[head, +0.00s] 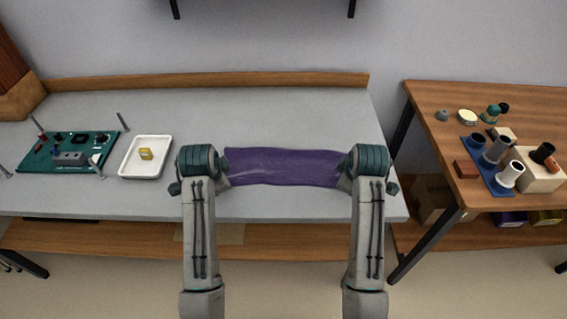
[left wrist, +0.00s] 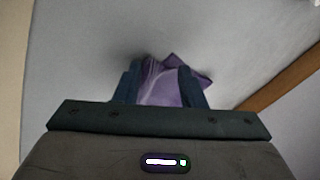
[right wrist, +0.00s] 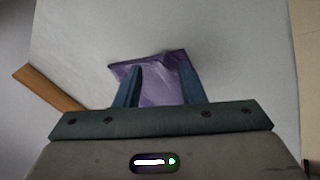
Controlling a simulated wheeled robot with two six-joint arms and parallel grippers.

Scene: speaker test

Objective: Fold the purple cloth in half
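The purple cloth (head: 285,168) spans between my two grippers as a wide strip over the grey table, its long edges slightly curved and its surface wrinkled. My left gripper (left wrist: 158,72) is at its left end and my right gripper (right wrist: 159,66) at its right end. In the left wrist view the cloth (left wrist: 165,88) is creased between the fingers, with pointed edges just past the tips. In the right wrist view it (right wrist: 158,84) also shows between the fingers. Both finger pairs look apart; whether they pinch the cloth is unclear. In the head view the wrists hide the fingertips.
A wooden ledge (head: 200,81) runs along the back. A separate wooden table (head: 430,100) with several parts stands at right.

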